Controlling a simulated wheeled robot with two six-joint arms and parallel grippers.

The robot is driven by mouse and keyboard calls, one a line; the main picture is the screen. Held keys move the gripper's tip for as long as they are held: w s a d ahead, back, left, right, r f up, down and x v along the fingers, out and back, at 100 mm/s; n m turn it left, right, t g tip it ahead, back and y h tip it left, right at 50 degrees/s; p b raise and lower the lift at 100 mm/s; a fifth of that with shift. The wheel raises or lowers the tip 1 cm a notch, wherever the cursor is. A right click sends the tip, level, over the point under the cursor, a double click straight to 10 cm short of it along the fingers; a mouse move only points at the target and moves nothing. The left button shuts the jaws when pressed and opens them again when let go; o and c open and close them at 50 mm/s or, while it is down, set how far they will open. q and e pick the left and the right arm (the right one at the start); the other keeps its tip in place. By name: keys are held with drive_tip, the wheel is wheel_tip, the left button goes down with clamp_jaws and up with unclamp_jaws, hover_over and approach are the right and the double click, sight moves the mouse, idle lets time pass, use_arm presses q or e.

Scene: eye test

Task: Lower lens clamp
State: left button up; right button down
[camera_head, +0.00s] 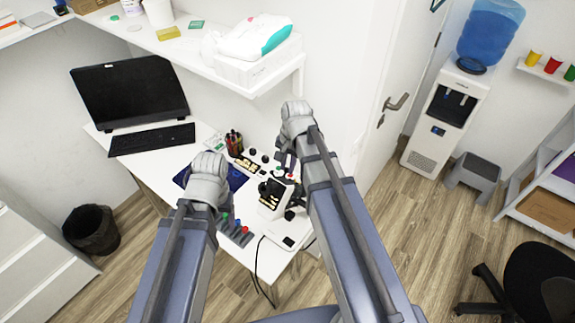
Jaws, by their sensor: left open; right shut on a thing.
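A white, black and gold eye-test device (270,198) stands at the right front of the white desk. My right gripper (287,162) reaches over the desk from the right and is shut on a small part at the device's top, which I take for the lens clamp. The clamp is too small and too covered by the jaws to make out its height. My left gripper (207,172) is over the desk's left front, apart from the device. It is open and empty, and its fingertips are mostly hidden by its wrist.
A dark blue mat (232,178), a pen cup (234,143) and several small coloured items (236,231) lie around the device. A keyboard (152,139) and monitor (130,92) stand at the back left. A white shelf (205,47) hangs above the desk.

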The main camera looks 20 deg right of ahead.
idle(0.3)
drive_tip(key=shift+w+d+f+b, duration=0.35)
drive_tip(key=shift+d+f+b, duration=0.1)
drive_tip(key=shift+f+b, duration=0.1)
drive_tip(key=shift+w+d+f+b, duration=0.3)
drive_tip(key=shift+d+f+b, duration=0.15)
drive_tip(key=shift+f+b, duration=0.05)
drive_tip(key=c, duration=0.8)
unclamp_jaws()
drive_tip(key=shift+o, duration=0.2)
drive_tip(key=shift+r, duration=0.15)
